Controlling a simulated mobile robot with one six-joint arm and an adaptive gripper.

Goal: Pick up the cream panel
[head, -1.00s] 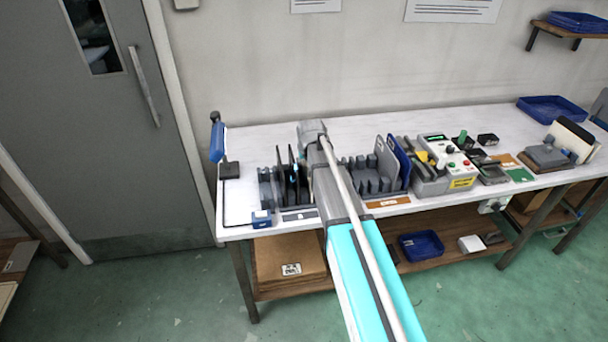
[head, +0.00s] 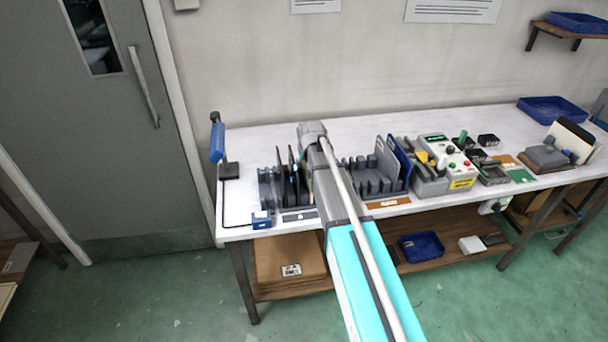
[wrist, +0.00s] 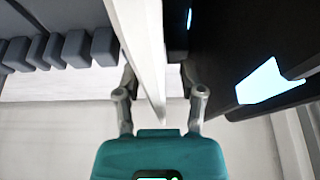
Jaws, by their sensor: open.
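The cream panel (wrist: 142,40) shows nearly edge-on in the wrist view, running from the top down toward the middle. My gripper (wrist: 158,84) is open, with one finger on each side of the panel's edge. I cannot tell whether either finger touches it. Dark panels (wrist: 225,45) stand close on the right of it. In the head view my arm reaches over the left part of the bench and hides the gripper and this panel. Dark panels (head: 280,178) show in the rack there, just left of my arm.
A grey slotted rack (head: 268,190) stands at the bench's left end. Another slotted rack with grey and blue panels (head: 400,160) stands right of my arm. A control box (head: 452,165) is further right. A cream-coloured plate (head: 572,135) stands in a holder at far right.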

